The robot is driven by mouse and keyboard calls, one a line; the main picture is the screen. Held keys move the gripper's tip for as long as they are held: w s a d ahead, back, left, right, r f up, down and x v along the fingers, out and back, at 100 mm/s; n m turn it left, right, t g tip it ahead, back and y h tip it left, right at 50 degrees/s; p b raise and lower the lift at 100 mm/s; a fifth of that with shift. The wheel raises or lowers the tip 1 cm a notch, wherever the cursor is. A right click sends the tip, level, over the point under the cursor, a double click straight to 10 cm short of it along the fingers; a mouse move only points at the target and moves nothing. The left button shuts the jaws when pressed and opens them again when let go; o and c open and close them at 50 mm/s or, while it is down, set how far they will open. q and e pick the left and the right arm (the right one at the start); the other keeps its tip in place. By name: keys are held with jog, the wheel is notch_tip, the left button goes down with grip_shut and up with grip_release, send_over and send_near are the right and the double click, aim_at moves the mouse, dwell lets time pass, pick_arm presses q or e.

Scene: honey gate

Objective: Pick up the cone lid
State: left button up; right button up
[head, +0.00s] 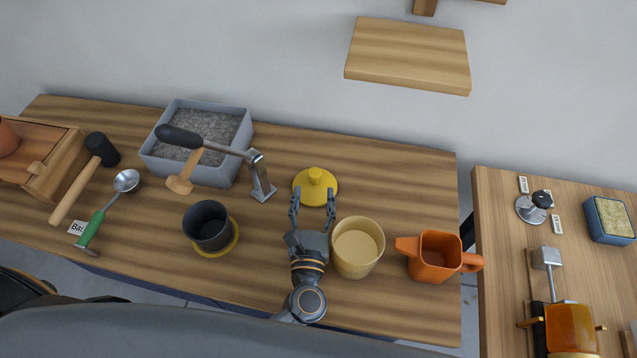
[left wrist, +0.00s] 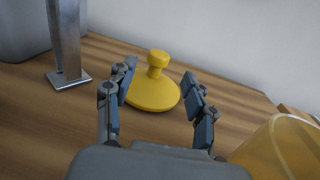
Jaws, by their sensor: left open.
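The cone lid (head: 316,186) is yellow, with a wide round base and a knob on top. It sits upright on the wooden table (head: 400,160), and it also shows in the left wrist view (left wrist: 153,90). My left gripper (head: 312,208) is open and empty, just on the near side of the lid. In the left wrist view its fingers (left wrist: 160,95) frame the lid, which lies beyond and between them. The left finger overlaps the lid's edge in the picture; I cannot tell whether it touches. My right gripper is not in view.
A cream cup (head: 357,248) stands close to the right of my left gripper. An orange pot (head: 435,256) is further right. A metal stand with a lever (head: 262,178) is left of the lid. A dark cup (head: 208,226) and grey bin (head: 222,174) stand further left.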

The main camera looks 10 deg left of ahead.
aim_at(314, 179)
pick_arm(q)
jog(key=shift+w+a+r+p, duration=0.15)
jog(key=shift+w+p, duration=0.05)
jog(key=shift+w, duration=0.25)
jog(key=shift+w+a+r+p, duration=0.1)
jog(key=shift+w+r+p, duration=0.1)
jog(key=shift+w, duration=0.25)
jog(key=w, duration=0.1)
jog(key=w+p, duration=0.1)
jog(key=w, duration=0.1)
jog(key=w+p, duration=0.1)
jog(key=shift+w+a+f, duration=0.1)
jog(key=shift+w+a, duration=0.2)
jog(key=shift+w+a+f, duration=0.1)
jog(key=shift+w, duration=0.1)
jog(key=shift+s, duration=0.1)
grip_shut()
